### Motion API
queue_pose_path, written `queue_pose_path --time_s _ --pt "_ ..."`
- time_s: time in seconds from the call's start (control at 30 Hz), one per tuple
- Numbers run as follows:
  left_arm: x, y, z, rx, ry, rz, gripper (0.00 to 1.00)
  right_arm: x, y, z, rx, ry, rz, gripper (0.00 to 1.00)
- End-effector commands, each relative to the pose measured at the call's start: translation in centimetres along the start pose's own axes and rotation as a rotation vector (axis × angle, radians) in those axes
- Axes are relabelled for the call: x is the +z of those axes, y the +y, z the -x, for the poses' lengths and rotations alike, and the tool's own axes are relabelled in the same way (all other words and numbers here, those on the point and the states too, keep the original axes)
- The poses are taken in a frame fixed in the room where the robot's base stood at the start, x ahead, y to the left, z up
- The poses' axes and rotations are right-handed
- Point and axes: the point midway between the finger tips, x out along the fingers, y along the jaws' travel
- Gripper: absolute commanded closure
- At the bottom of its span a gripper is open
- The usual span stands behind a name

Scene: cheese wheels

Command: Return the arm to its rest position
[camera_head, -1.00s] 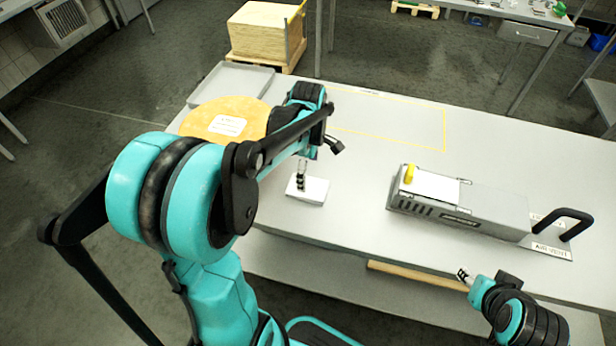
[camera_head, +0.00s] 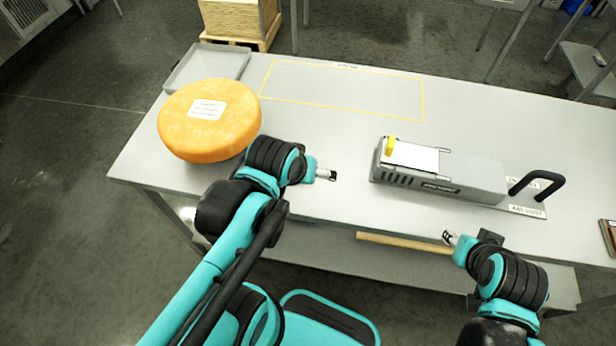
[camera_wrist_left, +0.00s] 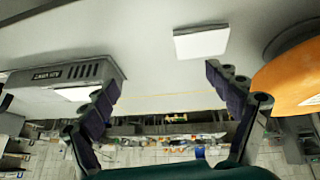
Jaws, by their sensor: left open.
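My left arm is bent low at the front left of the table in the head view. Its gripper (camera_head: 328,175) points right over the table near the front edge. In the left wrist view the left gripper's (camera_wrist_left: 160,95) two dark fingers are spread wide with nothing between them. My right gripper (camera_head: 450,237) is at the table's front edge on the right, with no object visible in it. It is too small there to tell whether it is open or shut.
An orange cheese wheel (camera_head: 210,135) lies at the table's left, by a grey tray (camera_head: 185,72). A grey machine (camera_head: 440,170) with a black handle (camera_head: 537,185) stands at right. A white pad (camera_wrist_left: 200,43) shows in the wrist view. The yellow-outlined area (camera_head: 340,108) is clear.

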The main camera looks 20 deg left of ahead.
Motion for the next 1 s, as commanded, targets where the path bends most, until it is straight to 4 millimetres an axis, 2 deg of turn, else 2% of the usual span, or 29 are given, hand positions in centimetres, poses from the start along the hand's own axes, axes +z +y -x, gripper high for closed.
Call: queue_pose_path --time_s 0.1,0.23,0.47,0.57,1.0 --pt "1.3 0.5 0.1 0.021 0.056 -0.167 0.11 0.0 0.0 0.0 0.0 0.0 0.0 0.6" --pt "1.6 0.7 0.1 0.026 0.08 -0.238 0.11 0.0 0.0 0.0 0.0 0.0 0.0 0.6" --pt "1.6 0.7 0.1 0.026 0.081 -0.242 0.11 0.0 0.0 0.0 0.0 0.0 0.0 0.6" --pt "2.0 0.6 -0.6 0.026 0.08 -0.241 0.11 0.5 0.0 -0.7 0.0 0.0 0.0 0.6" --pt "1.9 0.6 -0.4 0.026 0.079 -0.239 0.11 0.3 0.0 -0.5 0.0 0.0 0.0 0.6"
